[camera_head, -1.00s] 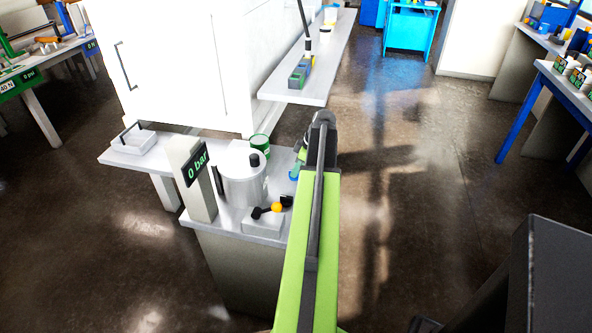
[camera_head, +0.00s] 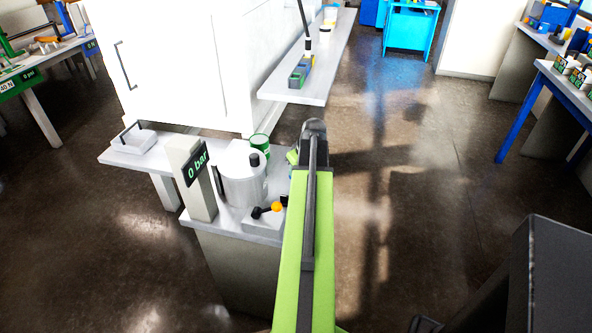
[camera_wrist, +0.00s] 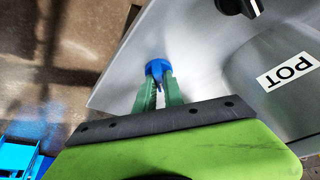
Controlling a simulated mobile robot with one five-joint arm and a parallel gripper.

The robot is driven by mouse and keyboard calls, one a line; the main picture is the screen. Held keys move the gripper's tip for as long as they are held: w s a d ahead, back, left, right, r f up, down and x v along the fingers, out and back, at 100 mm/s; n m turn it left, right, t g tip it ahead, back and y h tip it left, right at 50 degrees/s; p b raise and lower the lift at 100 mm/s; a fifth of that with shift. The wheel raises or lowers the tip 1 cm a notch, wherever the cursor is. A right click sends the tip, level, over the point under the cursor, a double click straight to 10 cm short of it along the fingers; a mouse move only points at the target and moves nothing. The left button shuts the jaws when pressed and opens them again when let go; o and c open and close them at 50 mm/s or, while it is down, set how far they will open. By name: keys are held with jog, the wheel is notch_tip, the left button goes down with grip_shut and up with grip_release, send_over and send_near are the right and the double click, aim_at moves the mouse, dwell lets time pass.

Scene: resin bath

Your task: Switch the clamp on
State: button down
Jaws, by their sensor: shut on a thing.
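My gripper (camera_wrist: 158,88) has its green fingers closed on a small blue thing (camera_wrist: 157,68) in the wrist view, over or at the grey bench top; I cannot tell whether it touches the bench. In the head view my arm hides most of the gripper and the blue thing. A black lever with an orange ball end (camera_head: 277,207) sits on a small grey box (camera_head: 261,222) at the bench's front. No label reads "clamp", so I cannot tell which part is the clamp. A metal pot (camera_head: 244,188) with a black lid knob stands left of my gripper.
A post with a "0 bar" display (camera_head: 196,172) stands left of the pot. A green can (camera_head: 260,143) is behind it. The bench (camera_head: 240,226) is crowded near the pot. A white cabinet (camera_head: 180,60) and a shelf (camera_head: 330,75) stand behind.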

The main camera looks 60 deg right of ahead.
jog(key=shift+a+m+g+h, duration=0.1)
jog(key=shift+m+g+h, duration=0.25)
jog(key=shift+m, duration=0.75)
jog(key=shift+a+m+g+h, duration=0.1)
jog(key=shift+m+g+h, duration=0.2)
jog(key=shift+m, duration=0.8)
jog(key=shift+d, duration=0.1)
jog(key=c, duration=1.5)
grip_release()
jog(key=shift+o, duration=0.2)
jog(key=p+v, duration=1.6)
jog(key=v, duration=0.1)
jog(key=shift+s+r, duration=0.1)
jog(key=shift+r, duration=0.05)
